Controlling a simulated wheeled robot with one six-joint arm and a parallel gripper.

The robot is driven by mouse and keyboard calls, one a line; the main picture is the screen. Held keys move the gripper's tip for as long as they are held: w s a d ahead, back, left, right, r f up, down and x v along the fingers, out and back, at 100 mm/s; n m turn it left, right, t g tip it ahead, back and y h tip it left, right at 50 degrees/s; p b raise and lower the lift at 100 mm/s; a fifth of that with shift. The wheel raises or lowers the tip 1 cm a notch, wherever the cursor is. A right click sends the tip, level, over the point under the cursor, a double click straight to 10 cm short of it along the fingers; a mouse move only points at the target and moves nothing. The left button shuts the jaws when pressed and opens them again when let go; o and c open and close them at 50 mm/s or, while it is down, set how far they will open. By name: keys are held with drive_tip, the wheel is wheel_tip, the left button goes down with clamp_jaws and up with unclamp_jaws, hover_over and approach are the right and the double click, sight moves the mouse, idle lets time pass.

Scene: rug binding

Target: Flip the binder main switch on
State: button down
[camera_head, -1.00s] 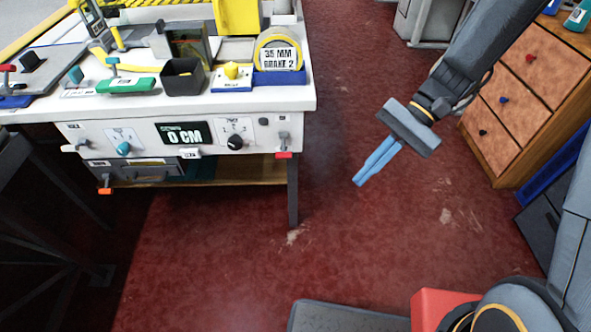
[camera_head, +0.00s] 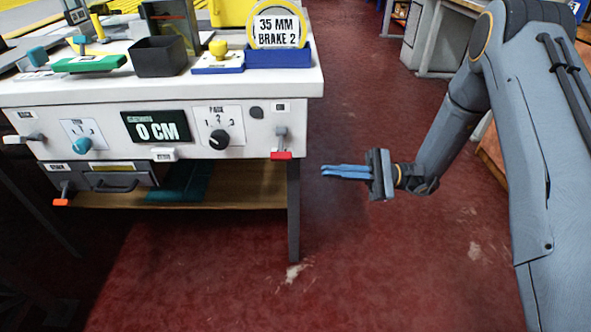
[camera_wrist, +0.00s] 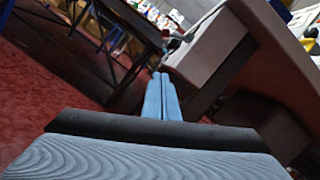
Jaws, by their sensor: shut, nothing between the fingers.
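The binder's white front panel (camera_head: 100,122) holds several controls. At its right end a small grey lever switch (camera_head: 282,138) stands over a red tab (camera_head: 281,155), with a small label above it that is too small to read. Another grey lever (camera_head: 25,138) sits at the panel's left end. I cannot tell from the labels which one is the main switch. My gripper (camera_head: 323,171) is shut and empty, its blue fingers pointing left. It is apart from the panel, to the right of and slightly below the red tab. The blue fingers also show in the wrist view (camera_wrist: 160,80).
The panel also carries a 0 CM display (camera_head: 157,127), a black knob (camera_head: 219,140) and a teal knob (camera_head: 82,145). A grey drawer box with an orange-tipped lever (camera_head: 62,197) hangs below. A dark table leg (camera_head: 293,212) stands left of my gripper. Red floor is clear around it.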

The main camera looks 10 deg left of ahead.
sight(281, 146)
drive_tip(key=shift+a, duration=0.1)
drive_tip(key=s+a+r+b, duration=0.1)
drive_tip(key=s+a+r, duration=0.4)
drive_tip(key=a, duration=0.3)
drive_tip(key=shift+s+a+r+b, duration=0.25)
drive_tip(key=shift+r+b, duration=0.05)
drive_tip(key=shift+b, duration=0.05)
drive_tip(key=shift+s+r+p, duration=0.1)
drive_tip(key=shift+p, duration=0.2)
idle(0.4)
